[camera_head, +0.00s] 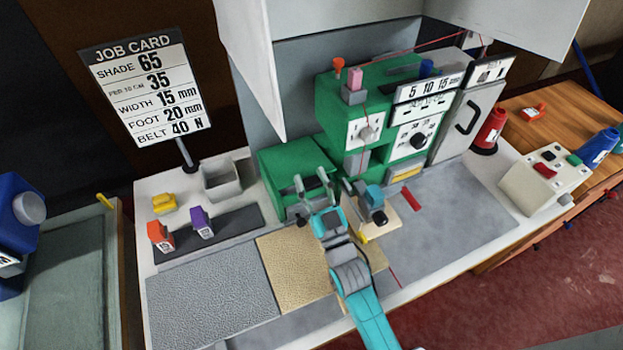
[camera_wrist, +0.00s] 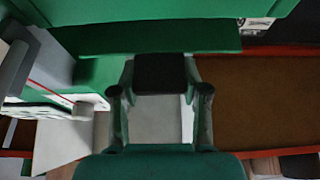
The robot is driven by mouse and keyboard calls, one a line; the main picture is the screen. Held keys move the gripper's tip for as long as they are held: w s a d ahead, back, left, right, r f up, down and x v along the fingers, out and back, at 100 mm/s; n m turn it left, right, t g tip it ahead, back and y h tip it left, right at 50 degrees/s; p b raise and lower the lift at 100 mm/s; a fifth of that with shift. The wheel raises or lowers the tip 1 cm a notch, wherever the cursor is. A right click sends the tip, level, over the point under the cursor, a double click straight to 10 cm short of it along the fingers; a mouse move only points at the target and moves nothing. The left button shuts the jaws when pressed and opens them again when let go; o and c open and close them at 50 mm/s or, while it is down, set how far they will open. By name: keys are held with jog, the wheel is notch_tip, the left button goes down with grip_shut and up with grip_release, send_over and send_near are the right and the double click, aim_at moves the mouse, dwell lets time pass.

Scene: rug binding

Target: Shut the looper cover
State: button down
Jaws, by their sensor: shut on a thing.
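The green machine (camera_head: 335,105) stands at the back of the white table. A lower green box, which looks like the looper housing (camera_head: 288,162), juts from its left side. My gripper (camera_head: 312,186) is right at the front of this box. In the wrist view my gripper (camera_wrist: 163,92) is closed around a dark block (camera_wrist: 160,72) below a green panel (camera_wrist: 165,38). The block looks like the handle of the looper cover. The fingers and arm hide part of the cover, and I cannot tell how far open it is.
A presser part with a blue top (camera_head: 372,196) stands close to the right of my gripper. A tan board (camera_head: 290,270) and grey rug (camera_head: 205,295) lie in front. Orange (camera_head: 160,236) and purple (camera_head: 202,222) pieces stand on a dark strip at left. The grey surface (camera_head: 455,215) at right is mostly clear.

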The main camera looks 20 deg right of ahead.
jog(key=shift+f, duration=0.1)
jog(key=c, duration=0.5)
grip_release()
jog(key=shift+c, duration=0.2)
jog(key=shift+s, duration=0.1)
jog(key=shift+s+f, duration=0.15)
jog(key=shift+s, duration=0.15)
jog(key=s, duration=1.2)
jog(key=shift+s, duration=0.15)
jog(key=shift+c, duration=0.3)
